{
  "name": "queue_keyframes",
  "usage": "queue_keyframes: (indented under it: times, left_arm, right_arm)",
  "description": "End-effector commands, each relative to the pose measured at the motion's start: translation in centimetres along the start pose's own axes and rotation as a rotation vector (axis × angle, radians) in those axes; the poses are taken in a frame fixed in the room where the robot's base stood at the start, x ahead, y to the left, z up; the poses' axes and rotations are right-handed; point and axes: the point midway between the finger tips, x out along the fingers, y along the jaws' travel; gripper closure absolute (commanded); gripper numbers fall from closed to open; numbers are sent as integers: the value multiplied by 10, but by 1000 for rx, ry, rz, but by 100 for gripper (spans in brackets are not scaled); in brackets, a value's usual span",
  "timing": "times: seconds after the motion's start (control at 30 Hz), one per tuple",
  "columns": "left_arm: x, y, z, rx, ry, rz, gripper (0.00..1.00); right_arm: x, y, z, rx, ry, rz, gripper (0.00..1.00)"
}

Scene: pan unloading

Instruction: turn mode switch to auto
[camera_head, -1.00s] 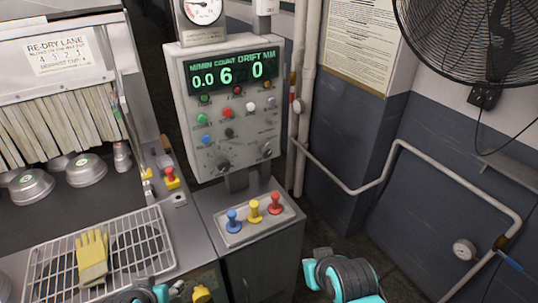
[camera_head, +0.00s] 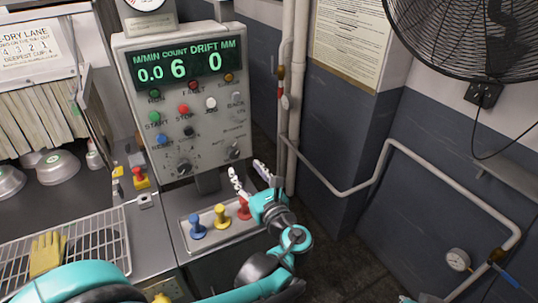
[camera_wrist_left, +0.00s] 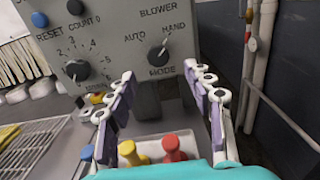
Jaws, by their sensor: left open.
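The mode switch is a dark knob (camera_head: 234,152) at the lower right of the grey control panel (camera_head: 128,75). My left gripper (camera_head: 248,174) is open and empty, just below the panel's lower right corner. In the left wrist view its fingers (camera_wrist_left: 160,76) stand apart below the knob, not touching it.
Blue, yellow (camera_head: 221,216) and red mushroom-headed controls stand on a tray (camera_head: 180,215) beneath my left gripper. Another knob (camera_head: 184,168) sits left of the mode switch. Vertical pipes (camera_head: 291,110) run right of the panel. A wire rack (camera_head: 110,215) lies at the left.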

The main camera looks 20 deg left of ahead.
Motion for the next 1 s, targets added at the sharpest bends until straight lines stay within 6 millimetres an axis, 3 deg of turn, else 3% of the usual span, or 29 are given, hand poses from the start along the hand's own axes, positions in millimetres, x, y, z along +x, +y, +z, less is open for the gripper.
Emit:
queue_keyframes:
  times: [0.43,0.83,1.0]
  left_arm:
    - [66,1,-1,2,-1,4,48]
    - [75,0,0,1,0,1,48]
    - [75,0,0,1,0,1,93]
  right_arm:
    - [15,0,11,0,0,0,100]
    - [16,0,11,0,0,0,100]
    - [16,0,11,0,0,0,100]
